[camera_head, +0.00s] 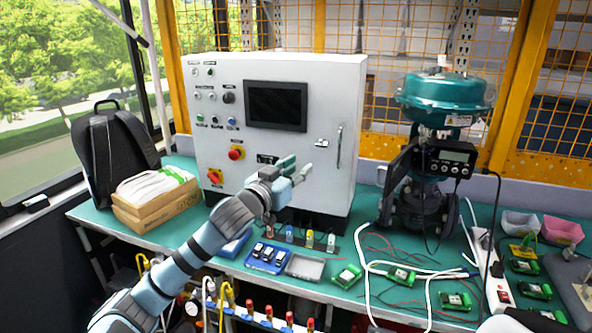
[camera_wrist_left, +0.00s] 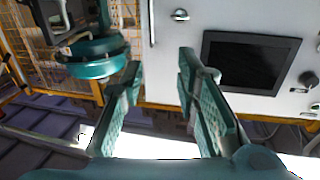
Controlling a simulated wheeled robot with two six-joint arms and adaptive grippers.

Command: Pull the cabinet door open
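The grey-white control cabinet (camera_head: 270,150) stands on the green bench, its front door looking closed. A vertical metal handle (camera_head: 338,147) is on the door's right side, with a small latch (camera_head: 321,143) to its left. My left gripper (camera_head: 299,168) is in front of the door, lower and to the left of the handle. In the left wrist view, the left gripper (camera_wrist_left: 160,64) has its fingers spread with nothing between them. There the handle (camera_wrist_left: 151,22) and latch (camera_wrist_left: 181,14) lie beyond the fingertips. My right gripper is not in view.
A teal valve actuator (camera_head: 445,92) stands right of the cabinet. A backpack (camera_head: 112,150) and cardboard box (camera_head: 157,208) are at the left. A blue tray (camera_head: 267,258), green modules and loose wires lie along the front of the bench.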

